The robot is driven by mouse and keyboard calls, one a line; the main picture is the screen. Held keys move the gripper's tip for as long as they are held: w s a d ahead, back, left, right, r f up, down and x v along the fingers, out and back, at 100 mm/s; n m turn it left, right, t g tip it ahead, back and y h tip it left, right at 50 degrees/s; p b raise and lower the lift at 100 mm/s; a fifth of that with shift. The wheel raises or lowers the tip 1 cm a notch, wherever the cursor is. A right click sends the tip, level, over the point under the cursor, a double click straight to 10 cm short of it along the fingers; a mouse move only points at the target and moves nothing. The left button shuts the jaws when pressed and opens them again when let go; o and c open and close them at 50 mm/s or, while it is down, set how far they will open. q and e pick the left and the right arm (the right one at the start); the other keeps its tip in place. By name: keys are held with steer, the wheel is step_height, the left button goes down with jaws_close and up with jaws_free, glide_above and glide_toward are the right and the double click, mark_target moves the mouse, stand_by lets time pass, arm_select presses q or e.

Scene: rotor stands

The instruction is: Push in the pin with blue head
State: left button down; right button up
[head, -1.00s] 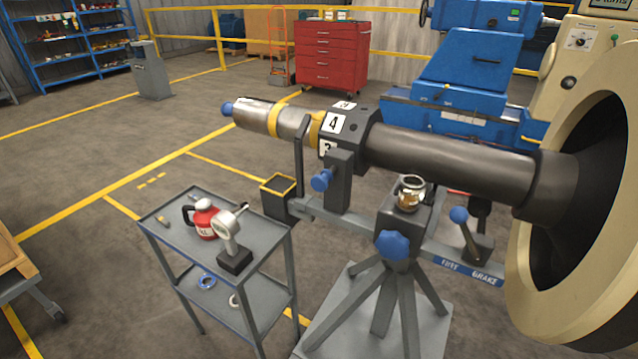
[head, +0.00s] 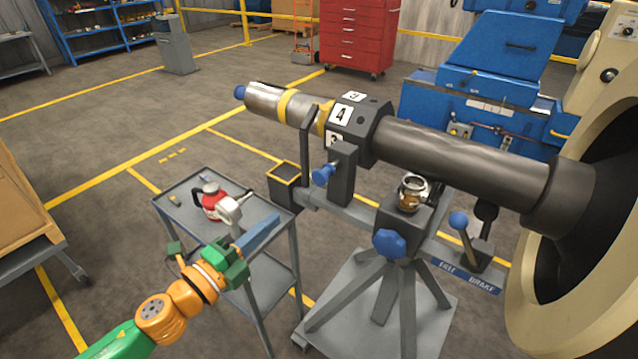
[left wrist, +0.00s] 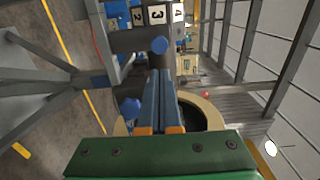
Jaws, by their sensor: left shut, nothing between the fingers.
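The pin with blue head (head: 322,174) sticks out from the left side of a dark upright block (head: 343,178), below the numbered collar (head: 352,118). A blue knob that looks like its head shows in the left wrist view (left wrist: 159,45), just beyond my fingertips. My left gripper (head: 276,220) is shut and empty, its blue-grey fingers pointing up and right toward the pin, with a gap between. The fingers also show in the left wrist view (left wrist: 160,76). The pin's shaft inside the block is hidden. My right gripper is not in view.
A grey cart (head: 163,203) with a red can (head: 212,201) stands behind my left gripper. The stand has a blue knob (head: 390,242), a brass-coloured jar (head: 411,192) and a blue-balled lever (head: 458,220). An open black-yellow box (head: 284,181) sits left of the pin.

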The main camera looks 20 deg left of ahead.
mark_target(318, 179)
arm_select(q)
steer(key=p+x, duration=0.3)
steer(key=x, duration=0.8)
steer(key=shift+w, duration=0.35)
steer(key=shift+w+d+f, duration=0.15)
steer(key=shift+w+d, duration=0.05)
steer(key=shift+w, duration=0.4)
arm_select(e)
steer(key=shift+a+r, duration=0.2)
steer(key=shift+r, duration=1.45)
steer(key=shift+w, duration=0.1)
